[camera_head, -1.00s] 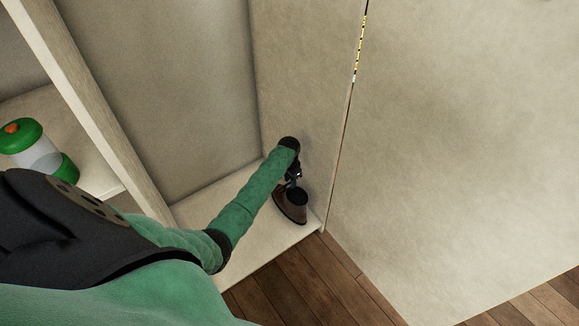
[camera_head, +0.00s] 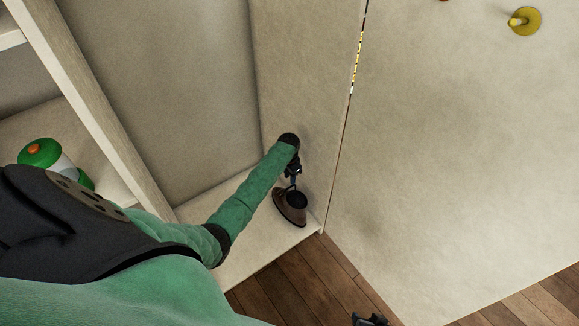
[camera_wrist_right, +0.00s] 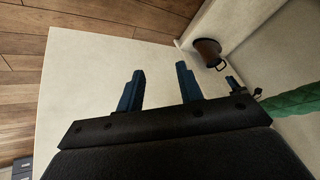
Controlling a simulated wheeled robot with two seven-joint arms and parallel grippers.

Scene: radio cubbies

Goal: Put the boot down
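The brown boot (camera_head: 289,209) with a dark opening stands upright on the floor of the cubby (camera_head: 250,235), close to its right wall. In the right wrist view the boot (camera_wrist_right: 207,50) shows a dark loop on its side. My left gripper (camera_head: 293,184) is just behind and above the boot, and the right wrist view shows a small gap between them. Its fingers look spread and empty. My right gripper (camera_wrist_right: 160,82) is open and empty in the right wrist view. Only a bit of it shows at the bottom edge of the head view.
A green and white bottle-like object with an orange button (camera_head: 55,160) stands in the cubby to the left, past an upright divider (camera_head: 85,110). A broad pale panel (camera_head: 450,170) with a yellow knob (camera_head: 524,21) is at the right. Wooden floor (camera_head: 300,285) lies in front.

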